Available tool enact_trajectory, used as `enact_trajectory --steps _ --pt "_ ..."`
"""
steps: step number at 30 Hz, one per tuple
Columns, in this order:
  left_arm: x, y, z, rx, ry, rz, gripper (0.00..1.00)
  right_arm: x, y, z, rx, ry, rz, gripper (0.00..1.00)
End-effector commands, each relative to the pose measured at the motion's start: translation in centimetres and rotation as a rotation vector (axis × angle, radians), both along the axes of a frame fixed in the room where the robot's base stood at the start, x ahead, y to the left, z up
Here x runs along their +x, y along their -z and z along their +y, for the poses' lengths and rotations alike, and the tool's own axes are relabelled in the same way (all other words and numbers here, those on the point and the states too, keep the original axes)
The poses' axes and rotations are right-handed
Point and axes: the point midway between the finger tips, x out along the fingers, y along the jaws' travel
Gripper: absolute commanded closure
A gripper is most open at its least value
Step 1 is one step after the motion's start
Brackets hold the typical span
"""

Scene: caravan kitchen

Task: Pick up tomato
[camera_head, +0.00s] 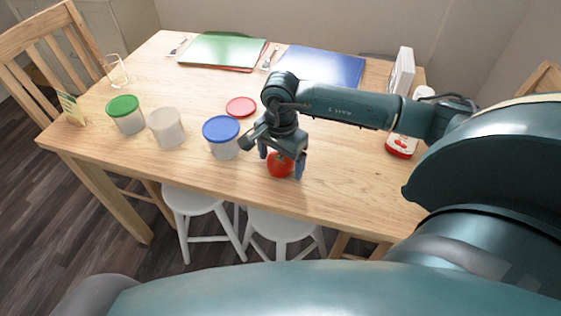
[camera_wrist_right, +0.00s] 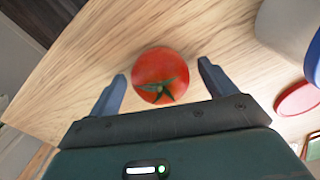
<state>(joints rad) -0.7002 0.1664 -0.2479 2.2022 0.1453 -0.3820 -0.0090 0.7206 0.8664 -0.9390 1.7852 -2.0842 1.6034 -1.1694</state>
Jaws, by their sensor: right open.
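A red tomato (camera_head: 280,165) with a green stem sits on the wooden table near its front edge. In the right wrist view the tomato (camera_wrist_right: 160,74) lies between and just ahead of the two fingers. My right gripper (camera_head: 281,165) points down over the tomato, with a finger on either side of it. The right gripper (camera_wrist_right: 162,85) is open, and a gap shows between the tomato and each finger in the right wrist view. My left gripper is not in view.
A blue-lidded container (camera_head: 221,137) stands just left of the gripper, with an open container (camera_head: 166,128) and a green-lidded container (camera_head: 125,115) further left. A red lid (camera_head: 240,107) lies behind. White stools (camera_head: 280,226) stand at the front edge.

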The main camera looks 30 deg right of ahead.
Motion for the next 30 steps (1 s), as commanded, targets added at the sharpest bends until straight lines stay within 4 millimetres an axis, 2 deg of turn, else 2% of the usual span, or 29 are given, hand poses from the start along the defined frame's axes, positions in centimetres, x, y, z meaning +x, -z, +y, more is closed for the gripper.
enact_trajectory --steps 2,21,27,30 --pt "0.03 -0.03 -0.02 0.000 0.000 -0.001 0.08 0.00 -0.02 0.00 0.000 0.000 0.000 0.16" --pt "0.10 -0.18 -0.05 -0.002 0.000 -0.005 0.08 0.02 -0.10 -0.03 0.000 0.001 -0.001 0.67" --pt "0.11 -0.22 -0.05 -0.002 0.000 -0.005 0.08 0.03 -0.17 -0.03 -0.001 0.001 -0.001 0.67" --pt "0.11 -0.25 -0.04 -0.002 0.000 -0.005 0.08 0.10 -0.86 -0.06 -0.001 0.002 -0.003 0.67"
